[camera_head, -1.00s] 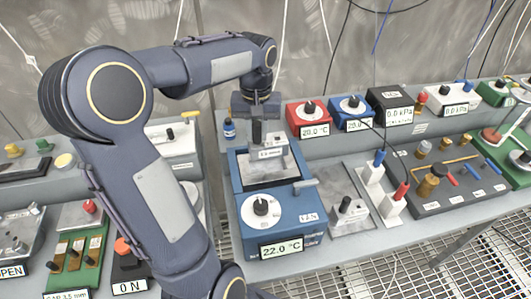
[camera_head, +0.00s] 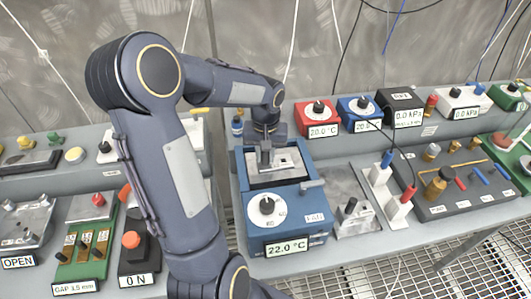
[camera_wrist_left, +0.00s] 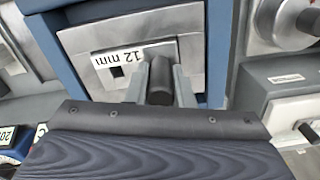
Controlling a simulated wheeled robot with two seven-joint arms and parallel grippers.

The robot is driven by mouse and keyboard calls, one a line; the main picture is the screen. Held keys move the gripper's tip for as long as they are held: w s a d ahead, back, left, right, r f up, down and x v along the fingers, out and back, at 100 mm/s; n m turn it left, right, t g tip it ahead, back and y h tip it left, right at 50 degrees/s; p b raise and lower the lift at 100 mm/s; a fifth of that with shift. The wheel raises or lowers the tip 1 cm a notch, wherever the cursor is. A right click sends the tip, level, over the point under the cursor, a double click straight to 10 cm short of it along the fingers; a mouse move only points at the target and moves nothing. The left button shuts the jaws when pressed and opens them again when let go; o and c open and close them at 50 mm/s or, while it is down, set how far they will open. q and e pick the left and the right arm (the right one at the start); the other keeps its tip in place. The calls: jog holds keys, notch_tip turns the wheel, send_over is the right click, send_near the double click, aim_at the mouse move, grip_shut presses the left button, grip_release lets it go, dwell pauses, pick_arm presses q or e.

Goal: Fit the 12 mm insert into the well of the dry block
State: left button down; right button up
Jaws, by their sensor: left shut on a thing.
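The dry block (camera_head: 285,222) is a blue box with a white dial and a 22.0 °C display, in the middle of the head view. The 12 mm insert (camera_head: 289,160) is a grey metal block at the well in its top. In the left wrist view the insert (camera_wrist_left: 110,72) shows its 12 mm label, a square hole and a dark knob. My left gripper (camera_head: 266,160) is shut on that knob; its fingers (camera_wrist_left: 163,88) stand on either side of it. The insert's lower part is hidden, so I cannot tell how deep it sits. My right gripper is not in view.
A grey fixture with a black knob (camera_head: 352,215) stands right of the dry block. White blocks with blue and red plugs (camera_head: 396,205) stand beyond it. A red box (camera_head: 318,119) and a blue box (camera_head: 356,112) are behind.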

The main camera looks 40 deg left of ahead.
pick_arm(q)
jog(key=shift+f, duration=0.15)
jog(key=c, duration=1.3)
grip_release()
jog(key=shift+o, duration=0.2)
notch_tip(320, 180, up, 12)
jog(key=shift+f, duration=0.1)
jog(key=s+d+f+m+t+h, duration=0.1)
jog(key=s+d+m+t+h, duration=0.1)
jog(key=s+d, duration=0.6)
jog(key=s+d+f+m+t+h, duration=0.1)
jog(key=s+d+m+t, duration=0.2)
jog(key=s+d, duration=0.5)
jog(key=shift+f+m+t+h, duration=0.3)
jog(key=shift+f+h, duration=0.1)
